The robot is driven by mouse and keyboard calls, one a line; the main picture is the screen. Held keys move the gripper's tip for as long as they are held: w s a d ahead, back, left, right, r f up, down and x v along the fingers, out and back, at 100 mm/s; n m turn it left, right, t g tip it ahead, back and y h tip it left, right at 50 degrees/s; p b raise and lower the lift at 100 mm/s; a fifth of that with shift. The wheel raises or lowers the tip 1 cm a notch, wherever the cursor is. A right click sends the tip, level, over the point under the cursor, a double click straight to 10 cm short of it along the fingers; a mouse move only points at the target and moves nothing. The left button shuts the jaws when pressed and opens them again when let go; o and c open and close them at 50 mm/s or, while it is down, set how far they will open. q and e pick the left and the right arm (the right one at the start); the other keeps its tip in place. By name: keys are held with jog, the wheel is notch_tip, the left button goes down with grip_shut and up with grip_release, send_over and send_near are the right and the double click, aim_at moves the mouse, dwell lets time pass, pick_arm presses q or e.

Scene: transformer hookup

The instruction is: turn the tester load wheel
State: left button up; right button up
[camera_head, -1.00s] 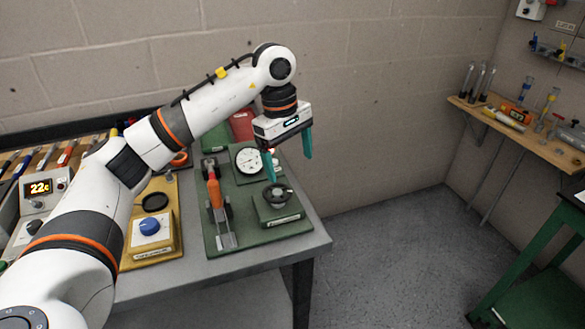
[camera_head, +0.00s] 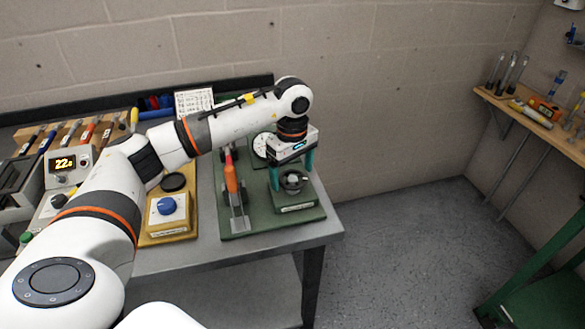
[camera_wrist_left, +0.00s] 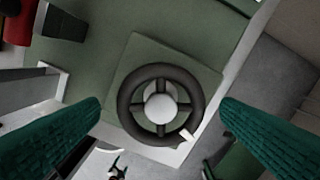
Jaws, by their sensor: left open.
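The tester load wheel (camera_head: 293,181) is a small dark handwheel on a green block at the right end of the green tester (camera_head: 262,222). In the left wrist view the wheel (camera_wrist_left: 132,106) is a black ring with spokes, a pale hub and a small light tab at its lower right. My left gripper (camera_head: 291,177) points down over the wheel with its teal fingers apart. In the left wrist view the fingers of the left gripper (camera_wrist_left: 160,118) lie on either side of the wheel, with gaps showing. The round white dial (camera_head: 260,146) is partly hidden behind my gripper.
An orange-handled lever clamp (camera_head: 232,178) stands left of the wheel on the tester. A yellow unit with a blue knob (camera_head: 166,205) is further left. The bench's right edge (camera_head: 337,222) is close to the tester. A wooden shelf (camera_head: 520,112) hangs at the right.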

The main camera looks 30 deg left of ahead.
pick_arm(q)
jog(key=shift+f, duration=0.2)
pick_arm(e)
jog(key=shift+s, duration=0.15)
pick_arm(q)
jog(key=shift+c, duration=0.6)
jog(key=c, duration=0.9)
pick_arm(e)
jog(key=shift+s, duration=0.4)
jog(key=shift+f, duration=0.15)
